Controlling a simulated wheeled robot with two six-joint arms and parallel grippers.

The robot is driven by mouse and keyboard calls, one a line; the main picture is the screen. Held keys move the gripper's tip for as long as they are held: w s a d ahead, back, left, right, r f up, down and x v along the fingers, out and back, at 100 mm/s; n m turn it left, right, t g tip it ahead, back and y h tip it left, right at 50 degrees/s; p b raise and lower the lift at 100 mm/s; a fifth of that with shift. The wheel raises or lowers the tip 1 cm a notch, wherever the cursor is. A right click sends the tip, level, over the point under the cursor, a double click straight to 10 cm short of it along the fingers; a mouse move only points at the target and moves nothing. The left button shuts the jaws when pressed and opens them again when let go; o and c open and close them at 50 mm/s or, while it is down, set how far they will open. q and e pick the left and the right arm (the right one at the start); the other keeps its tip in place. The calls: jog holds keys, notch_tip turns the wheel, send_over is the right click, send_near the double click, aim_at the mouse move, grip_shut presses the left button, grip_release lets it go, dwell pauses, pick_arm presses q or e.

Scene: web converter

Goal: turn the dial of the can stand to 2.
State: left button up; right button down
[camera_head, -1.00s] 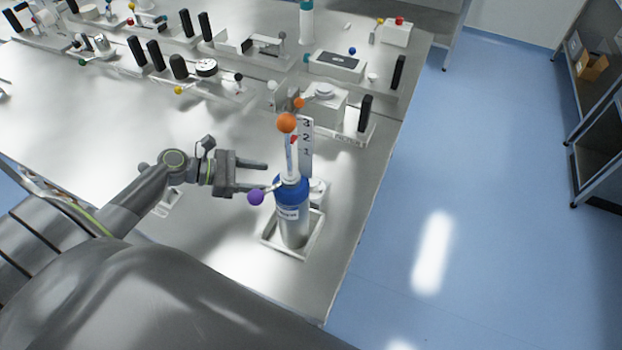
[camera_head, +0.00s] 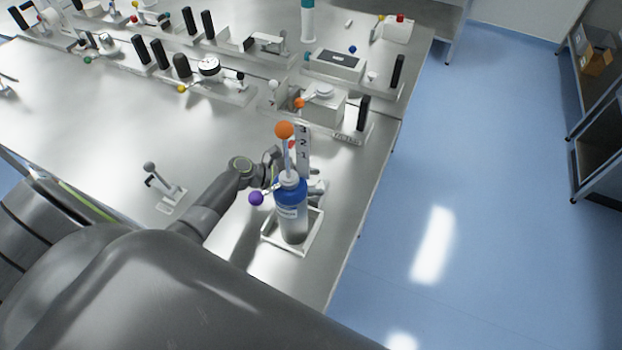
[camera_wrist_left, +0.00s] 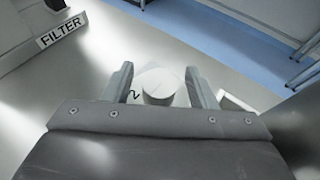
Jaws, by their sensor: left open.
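The can stand (camera_head: 315,234) is a pale tray at the table's front right corner. It holds an upright blue and silver can (camera_head: 291,218). Behind the can rises a plate marked 3, 2, 1 (camera_head: 304,143). In the left wrist view a round white dial (camera_wrist_left: 157,84) shows between the fingers of my left gripper (camera_wrist_left: 160,86), which is open around it. I cannot tell whether the fingers touch it. A dark digit that looks like 2 shows beside the dial, by the left finger. In the head view the can hides most of this gripper. My right gripper is not in view.
An orange ball (camera_head: 284,130) on a stem and a purple ball (camera_head: 256,198) stick out by the can. A small lever stand (camera_head: 170,199) stands to the left. Several devices line the back. A FILTER label (camera_wrist_left: 58,32) shows in the wrist view.

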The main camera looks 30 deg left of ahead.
pick_arm(q)
jog(key=c, duration=1)
jog(key=shift+o, duration=0.2)
jog(key=shift+w+a+f+m+g+h+b, duration=0.1)
jog(key=shift+f+m+g+h+b, duration=0.1)
jog(key=shift+m+g+h+b, duration=0.8)
jog(key=m+g+b, duration=0.5)
jog(key=shift+h, duration=0.3)
jog(key=m+g+b, duration=0.1)
jog(key=g, duration=0.1)
jog(key=shift+r+m+g, duration=0.1)
jog(key=shift+m+g, duration=0.2)
jog(key=shift+r+m+g, duration=0.15)
jog(key=shift+m+g, duration=0.45)
jog(key=shift+g, duration=0.1)
jog(key=shift+m+g, duration=0.8)
jog(key=shift+g, duration=0.1)
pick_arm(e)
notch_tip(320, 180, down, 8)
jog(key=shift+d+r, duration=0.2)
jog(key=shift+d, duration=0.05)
pick_arm(q)
jog(key=shift+m+g+y+p, duration=0.3)
jog(key=shift+y+p, duration=0.1)
jog(key=shift+y, duration=0.1)
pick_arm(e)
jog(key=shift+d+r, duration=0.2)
